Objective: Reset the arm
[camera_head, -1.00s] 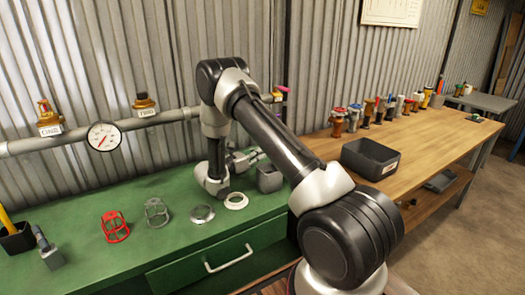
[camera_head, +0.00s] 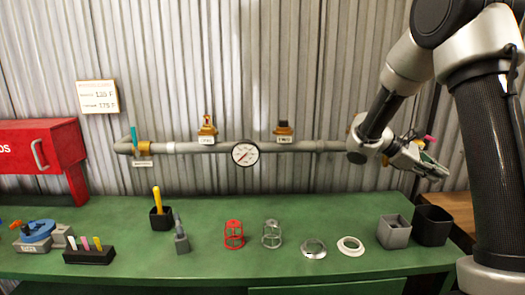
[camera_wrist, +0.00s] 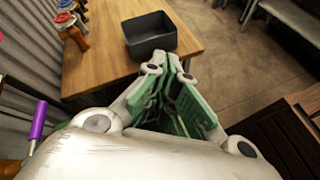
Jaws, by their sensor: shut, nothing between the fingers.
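My gripper (camera_head: 432,168) is at the right of the head view, raised above the right end of the green bench (camera_head: 130,232). My arm comes down to it from the upper right. The gripper is shut and holds nothing. In the wrist view its green-padded fingers (camera_wrist: 178,82) point away over the wooden table (camera_wrist: 100,62) and the floor.
A pipe (camera_head: 210,148) with a gauge (camera_head: 245,153) runs along the corrugated wall. Red and grey cages, two rings, a grey box (camera_head: 394,231) and a black bin (camera_head: 432,225) stand on the bench. A dark bin (camera_wrist: 150,36) sits on the wooden table.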

